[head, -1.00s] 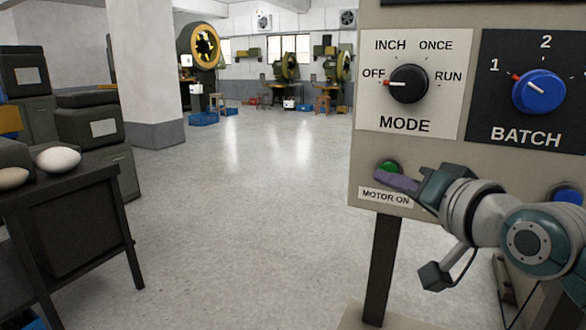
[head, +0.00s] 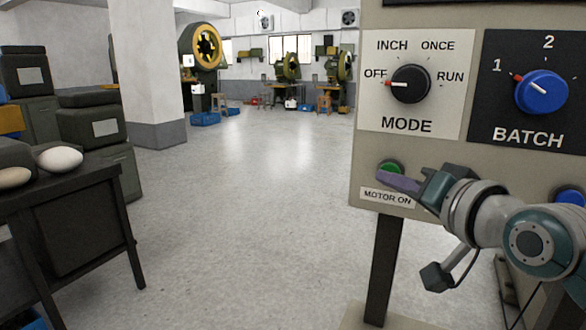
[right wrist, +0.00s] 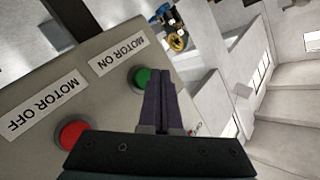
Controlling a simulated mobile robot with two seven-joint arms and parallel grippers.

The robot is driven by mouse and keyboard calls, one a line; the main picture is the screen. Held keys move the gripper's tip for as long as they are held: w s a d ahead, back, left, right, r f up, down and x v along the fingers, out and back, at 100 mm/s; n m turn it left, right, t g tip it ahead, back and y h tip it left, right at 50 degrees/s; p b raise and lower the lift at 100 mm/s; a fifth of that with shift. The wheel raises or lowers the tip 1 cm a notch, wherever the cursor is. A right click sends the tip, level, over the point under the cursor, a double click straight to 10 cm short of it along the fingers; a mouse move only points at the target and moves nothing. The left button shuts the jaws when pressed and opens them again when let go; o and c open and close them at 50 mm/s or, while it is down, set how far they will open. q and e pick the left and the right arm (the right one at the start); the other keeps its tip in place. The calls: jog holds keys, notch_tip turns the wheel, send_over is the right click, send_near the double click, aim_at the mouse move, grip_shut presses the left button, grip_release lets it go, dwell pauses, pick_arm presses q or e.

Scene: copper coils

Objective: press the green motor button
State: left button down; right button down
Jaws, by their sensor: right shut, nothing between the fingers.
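The green motor button (head: 391,167) sits on the control panel above the "MOTOR ON" label (head: 387,197). My right gripper (head: 380,175) is shut and empty, its purple fingertips just in front of the button's lower part in the head view. The right wrist view shows the green button (right wrist: 142,77) just beside the tips of the shut fingers (right wrist: 158,80). I cannot tell whether the tips touch it. A red button (right wrist: 73,134) by the "MOTOR OFF" label (right wrist: 42,103) shows in the right wrist view. My left gripper is not in view.
The panel carries a black mode knob (head: 410,84) pointing at OFF and a blue batch knob (head: 541,92). A dark table (head: 75,210) stands at the left. Open floor (head: 250,220) lies between.

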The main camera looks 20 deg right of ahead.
dwell(0.5)
jog(key=shift+w+d, duration=0.3)
jog(key=shift+d, duration=0.05)
jog(key=shift+w+d, duration=0.3)
jog(key=shift+d, duration=0.05)
dwell(0.8)
dwell(0.3)
jog(key=shift+s+a+p, duration=0.55)
jog(key=shift+s+a, duration=0.05)
jog(key=shift+a, duration=0.1)
